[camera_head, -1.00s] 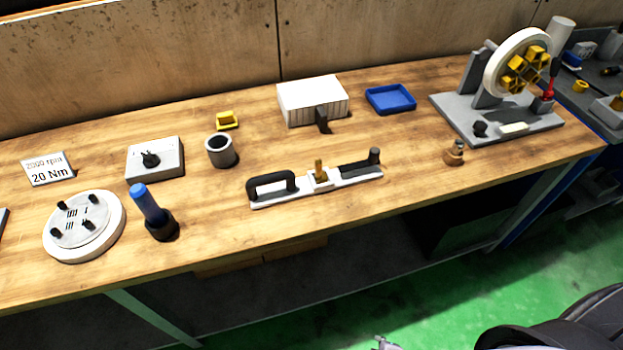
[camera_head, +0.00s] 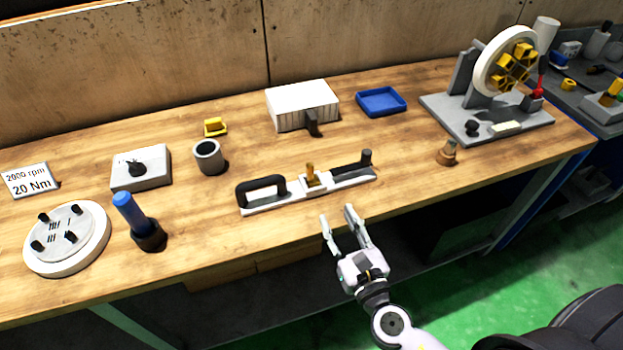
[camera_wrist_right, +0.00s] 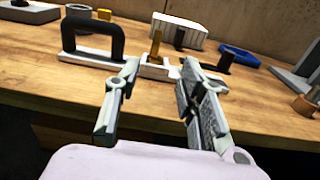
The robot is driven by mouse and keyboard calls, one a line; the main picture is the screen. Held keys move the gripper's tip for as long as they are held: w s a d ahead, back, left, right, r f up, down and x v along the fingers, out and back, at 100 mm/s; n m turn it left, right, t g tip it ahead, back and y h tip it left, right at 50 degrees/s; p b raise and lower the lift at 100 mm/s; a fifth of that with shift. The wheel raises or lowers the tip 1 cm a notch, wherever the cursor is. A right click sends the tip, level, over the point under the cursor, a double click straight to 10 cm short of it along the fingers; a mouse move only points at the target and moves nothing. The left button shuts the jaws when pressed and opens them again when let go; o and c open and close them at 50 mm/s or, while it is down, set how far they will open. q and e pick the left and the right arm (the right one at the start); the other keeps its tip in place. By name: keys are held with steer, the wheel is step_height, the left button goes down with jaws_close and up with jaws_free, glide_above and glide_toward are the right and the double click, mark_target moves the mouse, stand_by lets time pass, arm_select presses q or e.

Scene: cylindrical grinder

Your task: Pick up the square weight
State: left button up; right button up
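No object is plainly marked as the square weight. A small yellow block-like piece (camera_head: 215,127) sits at the back of the wooden table, left of the white ribbed box, and partly shows in the right wrist view (camera_wrist_right: 104,14). More yellow blocks (camera_head: 515,65) sit inside the upright ring of the machine at the right. My right gripper (camera_head: 337,213) is open and empty at the table's front edge, far from these pieces; its spread fingers also show in the right wrist view (camera_wrist_right: 159,66). My left gripper is out of view.
A long fixture with a black handle (camera_head: 262,189) and brass post lies just beyond my right gripper. Behind it stand the white ribbed box (camera_head: 302,103), a blue tray (camera_head: 381,101) and a grey cup (camera_head: 208,157). A brown knob-like piece (camera_head: 446,153) stands to the right. A blue-handled tool (camera_head: 131,212) stands left.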

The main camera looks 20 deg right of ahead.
steer(key=p, duration=0.3)
glide_toward(311, 169)
steer(key=w, duration=0.5)
steer(key=shift+d, duration=0.15)
steer(key=shift+w+a+f+p, duration=0.15)
steer(key=shift+w+p, duration=0.1)
steer(key=shift+w, duration=1.25)
steer(key=shift+w+a+f+p, duration=0.1)
steer(key=shift+w+a+p, duration=0.1)
steer(key=shift+w, duration=1.3)
steer(key=shift+s+r, duration=0.1)
steer(key=shift+c, duration=0.2)
jaws_close()
